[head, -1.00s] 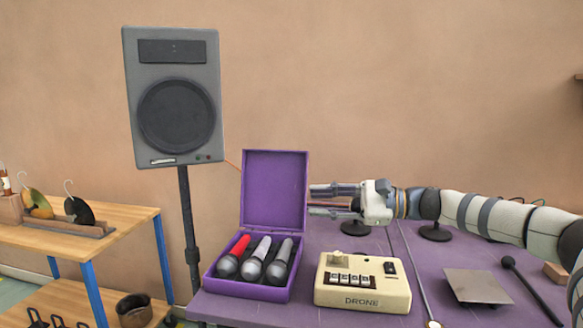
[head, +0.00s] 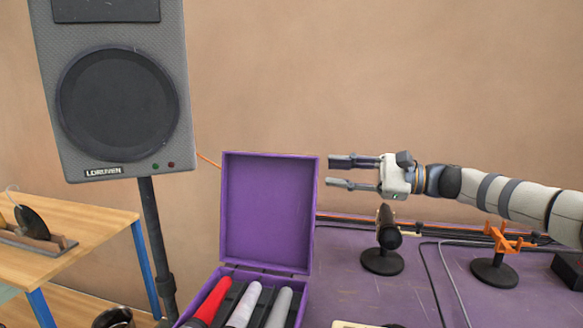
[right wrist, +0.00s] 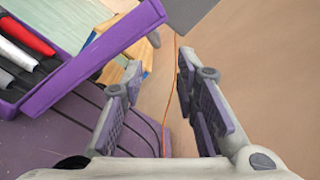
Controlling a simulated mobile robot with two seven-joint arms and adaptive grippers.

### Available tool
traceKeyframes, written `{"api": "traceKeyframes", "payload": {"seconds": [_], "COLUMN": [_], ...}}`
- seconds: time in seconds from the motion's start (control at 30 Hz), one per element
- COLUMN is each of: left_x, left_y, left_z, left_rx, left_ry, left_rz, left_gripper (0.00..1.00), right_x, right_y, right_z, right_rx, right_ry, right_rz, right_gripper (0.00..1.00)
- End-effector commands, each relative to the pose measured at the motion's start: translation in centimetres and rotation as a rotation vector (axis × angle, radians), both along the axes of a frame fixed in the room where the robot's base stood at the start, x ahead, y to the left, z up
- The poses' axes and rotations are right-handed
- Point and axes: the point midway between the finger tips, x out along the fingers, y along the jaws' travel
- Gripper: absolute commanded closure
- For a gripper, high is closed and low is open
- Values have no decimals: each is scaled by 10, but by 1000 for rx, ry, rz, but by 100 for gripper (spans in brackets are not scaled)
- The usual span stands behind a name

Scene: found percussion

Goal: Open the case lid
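The purple case (head: 303,300) sits on the table with its lid (head: 268,212) standing open, about upright at the back. A red microphone (head: 213,298), a white one (head: 244,304) and a grey one (head: 279,308) lie in it, cut off by the frame's bottom. My right gripper (head: 328,172) is open and empty, just right of the lid's upper right edge. In the right wrist view, the lid (right wrist: 110,45) lies left of the open fingers (right wrist: 160,80), with nothing between them. My left gripper is not in view.
A grey speaker (head: 120,100) on a stand rises behind left, near a wooden bench (head: 95,215). A black microphone on a round base (head: 382,262) and an orange holder on a stand (head: 508,240) stand right of the case. Cables cross the purple table.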

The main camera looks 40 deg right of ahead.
Motion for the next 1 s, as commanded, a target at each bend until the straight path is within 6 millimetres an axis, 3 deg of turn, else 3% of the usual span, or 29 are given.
{"api": "traceKeyframes", "payload": {"seconds": [0.03, 0.13, 0.4, 0.77, 0.8, 0.9, 1.0], "left_x": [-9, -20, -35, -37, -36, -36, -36], "left_y": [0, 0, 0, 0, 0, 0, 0], "left_z": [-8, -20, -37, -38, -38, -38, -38], "left_rx": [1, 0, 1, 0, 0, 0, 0], "left_ry": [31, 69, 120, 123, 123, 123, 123], "left_rz": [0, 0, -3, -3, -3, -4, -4], "left_gripper": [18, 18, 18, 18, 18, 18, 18], "right_x": [10, 31, 75, 84, 83, 83, 83], "right_y": [8, 25, 61, 69, 69, 69, 69], "right_z": [-11, -15, -10, -3, -3, -3, -2], "right_rx": [-2, -4, -3, -1, -1, -1, 0], "right_ry": [15, 22, 13, 5, 5, 4, 3], "right_rz": [6, 6, 1, 0, 0, -1, -2], "right_gripper": [72, 72, 72, 72, 74, 97, 100]}}
